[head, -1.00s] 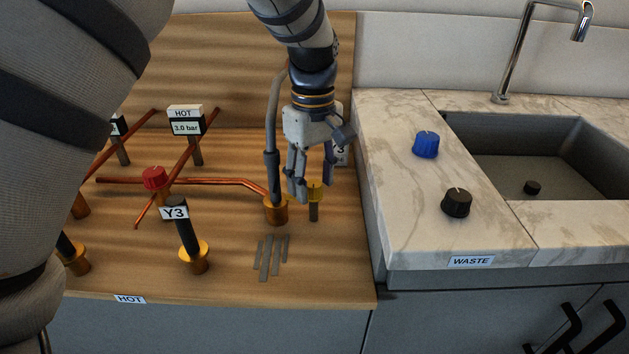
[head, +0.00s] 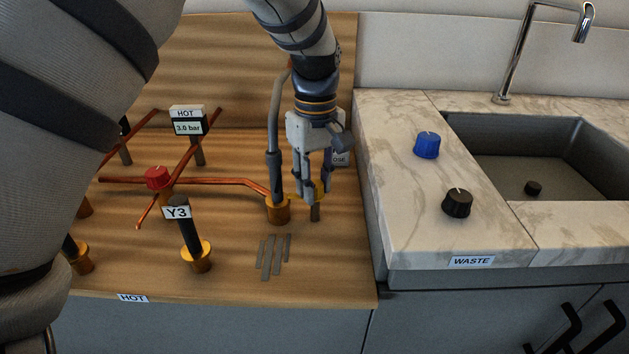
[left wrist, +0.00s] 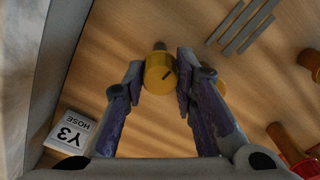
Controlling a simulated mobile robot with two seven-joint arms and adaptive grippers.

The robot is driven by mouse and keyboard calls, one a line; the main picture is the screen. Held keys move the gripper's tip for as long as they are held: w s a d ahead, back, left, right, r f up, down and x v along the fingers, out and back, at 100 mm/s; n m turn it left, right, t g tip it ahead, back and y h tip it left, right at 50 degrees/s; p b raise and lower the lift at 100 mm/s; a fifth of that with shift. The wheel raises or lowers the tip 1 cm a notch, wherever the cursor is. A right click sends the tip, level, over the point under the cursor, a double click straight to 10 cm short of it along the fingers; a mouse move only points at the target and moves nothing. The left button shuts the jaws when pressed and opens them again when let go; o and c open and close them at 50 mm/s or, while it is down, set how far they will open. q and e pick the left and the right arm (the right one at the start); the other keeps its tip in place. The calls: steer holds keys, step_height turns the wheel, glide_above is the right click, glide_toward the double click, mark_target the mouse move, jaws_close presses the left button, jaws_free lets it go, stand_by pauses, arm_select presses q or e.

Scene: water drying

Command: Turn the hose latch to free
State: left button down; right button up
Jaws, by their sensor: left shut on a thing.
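My left gripper (head: 316,194) comes down from above and is shut on the knob, with one finger on each side in the left wrist view. The fingers hide part of the knob in the head view. A grey hose (head: 275,130) stands in a brass socket (head: 277,212) just left of the gripper. My right gripper is not in view.
Flat grey strips (head: 275,258) lie in front. A black "Y3" post (head: 189,237) and a red knob (head: 157,178) on copper pipe are at left. The marble counter (head: 395,190) is at right.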

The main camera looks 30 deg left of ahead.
arm_select(q)
steer(key=m, duration=0.3)
steer(key=shift+r+p, duration=0.1)
steer(key=shift+p, duration=0.3)
steer(key=m, duration=1.4)
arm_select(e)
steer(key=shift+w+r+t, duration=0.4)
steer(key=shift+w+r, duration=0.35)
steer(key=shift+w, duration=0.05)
arm_select(q)
steer(key=shift+f, duration=0.2)
steer(key=c, duration=1.3)
jaws_free()
steer(key=shift+r, duration=0.1)
step_height(320, 180, up, 12)
